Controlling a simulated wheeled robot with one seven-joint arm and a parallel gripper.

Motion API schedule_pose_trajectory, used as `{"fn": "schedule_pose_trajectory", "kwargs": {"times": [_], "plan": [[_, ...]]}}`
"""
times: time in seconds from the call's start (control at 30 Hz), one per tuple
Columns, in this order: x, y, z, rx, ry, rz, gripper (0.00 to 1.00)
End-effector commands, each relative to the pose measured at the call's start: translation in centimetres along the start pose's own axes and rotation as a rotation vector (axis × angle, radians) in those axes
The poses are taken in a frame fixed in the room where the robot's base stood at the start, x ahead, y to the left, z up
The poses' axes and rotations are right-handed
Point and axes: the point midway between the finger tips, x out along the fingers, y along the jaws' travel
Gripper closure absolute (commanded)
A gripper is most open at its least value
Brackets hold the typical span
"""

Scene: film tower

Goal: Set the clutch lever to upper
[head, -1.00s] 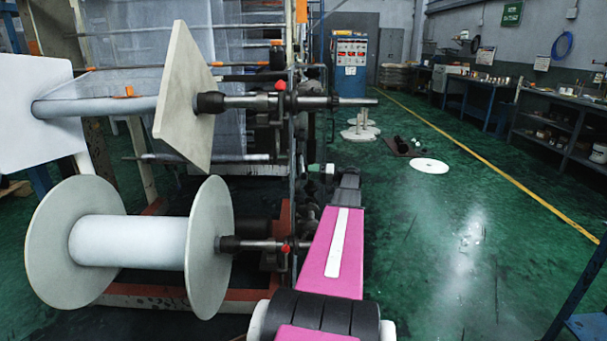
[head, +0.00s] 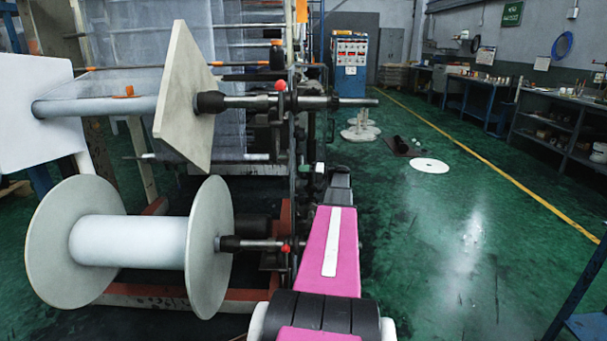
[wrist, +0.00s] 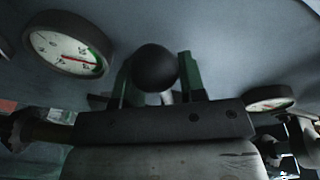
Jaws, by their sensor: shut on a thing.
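In the wrist view a black ball knob (wrist: 155,68) on a short pale stem, which I take to be the clutch lever, sits between the green fingers of my gripper (wrist: 157,80). The gripper is shut on the lever around its stem, just below the ball. The lever's pivot and its full angle are hidden. In the head view my pink arm reaches forward to the right side of the film machine, and the lever cannot be made out there.
Two round gauges stand near the gripper, one at left (wrist: 68,43) and one at right (wrist: 268,98). The large white film reel (head: 130,242) and a shaft with a red knob (head: 280,85) lie left of my arm. Open green floor (head: 430,240) lies to the right.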

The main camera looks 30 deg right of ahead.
Motion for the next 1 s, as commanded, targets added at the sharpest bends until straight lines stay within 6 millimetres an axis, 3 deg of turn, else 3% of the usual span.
{"fn": "schedule_pose_trajectory", "kwargs": {"times": [0.37, 1.0], "plan": [[-0.1, -1.4, 0.0, 0.110, -0.010, 0.016, 1.00], [-0.2, -7.3, -2.8, 0.672, -0.058, 0.096, 1.00]]}}
